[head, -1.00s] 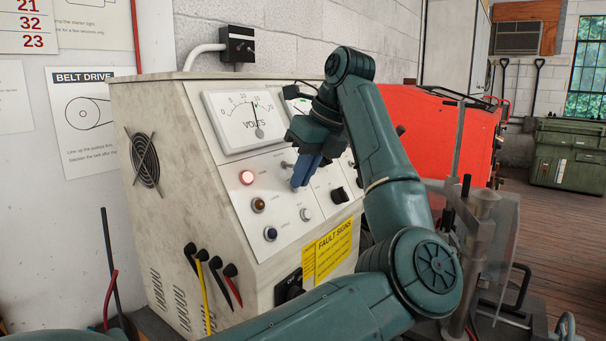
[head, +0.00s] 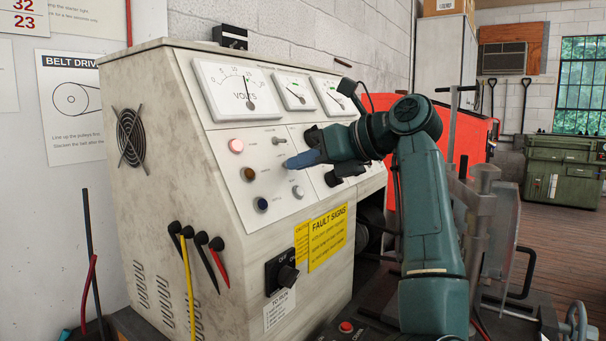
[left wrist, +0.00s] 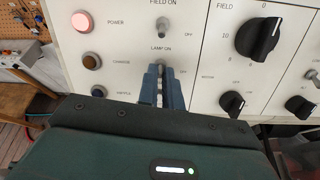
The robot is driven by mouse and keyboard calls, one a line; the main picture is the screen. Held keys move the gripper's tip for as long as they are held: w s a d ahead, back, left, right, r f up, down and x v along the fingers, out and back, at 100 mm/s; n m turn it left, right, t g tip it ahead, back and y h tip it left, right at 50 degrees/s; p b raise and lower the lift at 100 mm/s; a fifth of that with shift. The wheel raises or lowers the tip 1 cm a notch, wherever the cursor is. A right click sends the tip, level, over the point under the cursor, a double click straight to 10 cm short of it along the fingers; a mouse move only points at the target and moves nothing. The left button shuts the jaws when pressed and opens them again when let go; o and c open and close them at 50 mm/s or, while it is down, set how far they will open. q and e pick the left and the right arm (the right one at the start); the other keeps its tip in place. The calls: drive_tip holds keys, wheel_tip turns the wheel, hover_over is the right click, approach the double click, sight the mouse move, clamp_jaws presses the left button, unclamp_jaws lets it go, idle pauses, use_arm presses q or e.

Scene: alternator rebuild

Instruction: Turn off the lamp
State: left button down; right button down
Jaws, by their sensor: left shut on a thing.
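The lamp switch (left wrist: 161,65) is a small metal toggle under the "LAMP ON" label on the sloping white panel of the test bench (head: 165,190). My left gripper (head: 287,163) is at the panel with its blue fingers pointing at it. In the left wrist view the fingers (left wrist: 161,72) are closed around the toggle just below the label. They hide most of the toggle, so its up or down position cannot be told. No lamp fixture can be made out. My right gripper is in neither current view.
A lit power light (head: 236,145) and amber (head: 248,174) and blue (head: 262,205) lights are left of the fingers. The field toggle (left wrist: 161,28) is above, and a black field knob (left wrist: 259,38) is to the right. Dial gauges (head: 236,88) top the panel.

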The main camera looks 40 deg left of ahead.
use_arm(q)
drive_tip(key=shift+f+y+b, duration=0.3)
drive_tip(key=shift+y+b, duration=0.35)
drive_tip(key=shift+y, duration=0.05)
drive_tip(key=c, duration=1.6)
unclamp_jaws()
drive_tip(key=shift+o, duration=0.2)
drive_tip(key=v, duration=1.3)
drive_tip(key=shift+d, duration=0.1)
